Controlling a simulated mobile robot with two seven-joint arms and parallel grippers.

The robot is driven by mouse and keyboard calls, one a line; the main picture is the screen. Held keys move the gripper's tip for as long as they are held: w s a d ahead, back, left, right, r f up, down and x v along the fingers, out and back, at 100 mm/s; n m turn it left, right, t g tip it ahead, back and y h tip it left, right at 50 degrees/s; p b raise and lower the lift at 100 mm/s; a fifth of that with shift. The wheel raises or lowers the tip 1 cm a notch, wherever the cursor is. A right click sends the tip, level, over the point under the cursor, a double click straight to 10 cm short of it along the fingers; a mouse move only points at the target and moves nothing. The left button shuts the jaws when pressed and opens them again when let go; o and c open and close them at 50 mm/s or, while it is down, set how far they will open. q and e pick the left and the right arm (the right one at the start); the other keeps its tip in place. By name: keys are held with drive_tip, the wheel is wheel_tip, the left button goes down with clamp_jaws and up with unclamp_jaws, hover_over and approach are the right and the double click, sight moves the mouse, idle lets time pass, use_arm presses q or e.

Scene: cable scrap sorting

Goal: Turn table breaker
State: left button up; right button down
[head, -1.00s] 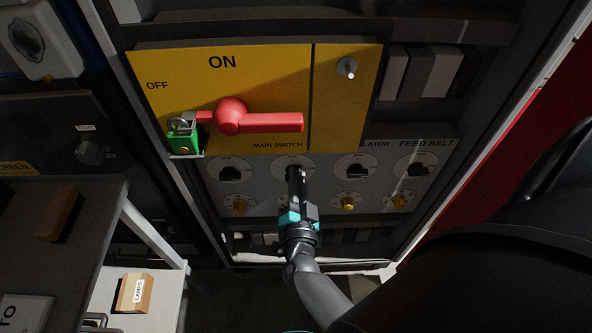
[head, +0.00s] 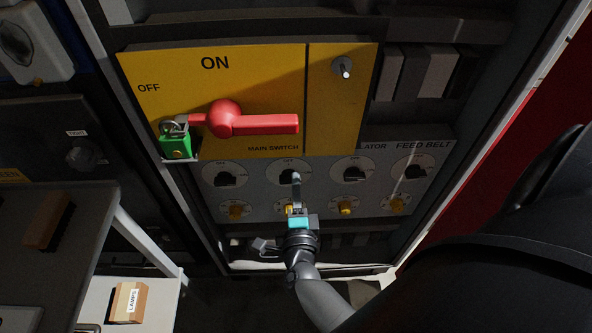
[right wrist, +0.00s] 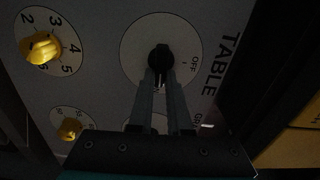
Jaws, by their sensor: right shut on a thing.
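The table breaker is a black rotary knob (right wrist: 160,57) on a round pale dial (right wrist: 136,45), with the word TABLE beside it in the right wrist view. In the head view its dial (head: 276,172) is the second from the left in the row under the yellow panel. My right gripper (right wrist: 160,75) is shut on the knob, with its two fingers on either side. In the head view the right gripper (head: 299,184) covers part of the dial. The OFF mark shows beside the knob; its exact setting is hard to read. My left gripper is out of view.
A red main switch handle (head: 252,122) lies level on the yellow panel (head: 190,75), with a green padlock (head: 175,146) at its left. Other black knobs (head: 353,173) flank the table dial. Yellow dials (head: 345,207) sit below. A shelf with a LAMPS block (head: 128,302) stands lower left.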

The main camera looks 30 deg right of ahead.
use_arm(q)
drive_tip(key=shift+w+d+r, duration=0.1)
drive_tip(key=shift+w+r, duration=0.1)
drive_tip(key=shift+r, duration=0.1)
use_arm(e)
drive_tip(key=shift+m, duration=0.4)
drive_tip(key=c, duration=0.9)
unclamp_jaws()
drive_tip(key=shift+o, duration=0.2)
drive_tip(key=shift+f, duration=0.1)
